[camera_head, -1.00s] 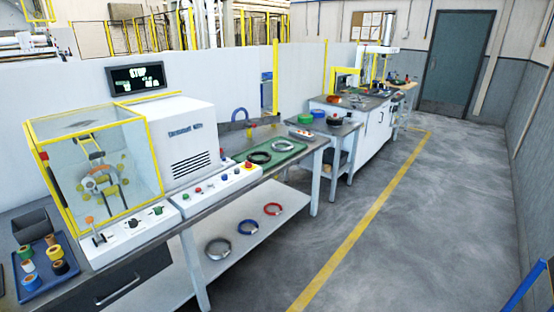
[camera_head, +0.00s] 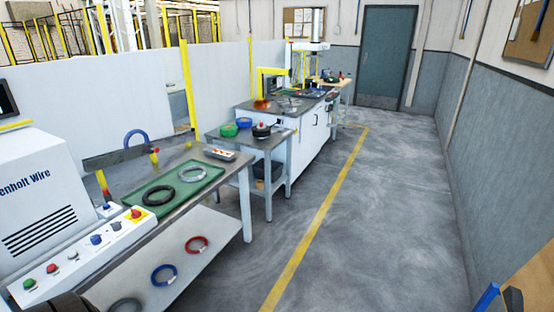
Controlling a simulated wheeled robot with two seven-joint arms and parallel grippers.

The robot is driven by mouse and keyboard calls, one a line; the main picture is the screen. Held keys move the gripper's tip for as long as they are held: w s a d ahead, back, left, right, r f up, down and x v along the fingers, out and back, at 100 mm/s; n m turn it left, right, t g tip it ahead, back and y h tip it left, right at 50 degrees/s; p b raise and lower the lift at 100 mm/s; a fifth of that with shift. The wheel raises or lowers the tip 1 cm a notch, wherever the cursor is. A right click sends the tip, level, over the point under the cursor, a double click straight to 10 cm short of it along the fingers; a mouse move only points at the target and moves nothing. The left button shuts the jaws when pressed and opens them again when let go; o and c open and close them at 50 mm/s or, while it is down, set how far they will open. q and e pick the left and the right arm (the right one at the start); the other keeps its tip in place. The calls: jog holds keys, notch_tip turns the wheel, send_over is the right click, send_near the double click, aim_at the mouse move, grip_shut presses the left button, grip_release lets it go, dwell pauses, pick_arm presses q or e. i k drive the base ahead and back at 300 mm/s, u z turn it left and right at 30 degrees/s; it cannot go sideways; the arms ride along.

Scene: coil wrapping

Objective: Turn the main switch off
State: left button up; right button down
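The white machine (camera_head: 40,190) is cut off at the left edge. Its sloped control panel (camera_head: 75,262) carries green, red, white, blue and dark buttons or knobs. At the panel's far end a red knob (camera_head: 136,212) sits on a yellow plate. I cannot read any label that marks the main switch, nor tell its position. A dark rounded shape (camera_head: 62,305) at the bottom left edge overlaps the front of the panel; it may be part of my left arm. Neither gripper's fingers show.
A green tray (camera_head: 160,205) with a black and a grey coil lies beyond the panel. Coils lie on the shelf (camera_head: 205,262) below. A smaller table (camera_head: 250,142) and a white cabinet (camera_head: 310,140) stand behind. The grey floor (camera_head: 380,230) to the right is open.

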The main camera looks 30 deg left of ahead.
aim_at(136, 214)
jog(key=z, duration=0.1)
jog(key=i, duration=1.7)
jog(key=u, duration=1.05)
jog(key=i, duration=0.95)
jog(key=u, duration=1.05)
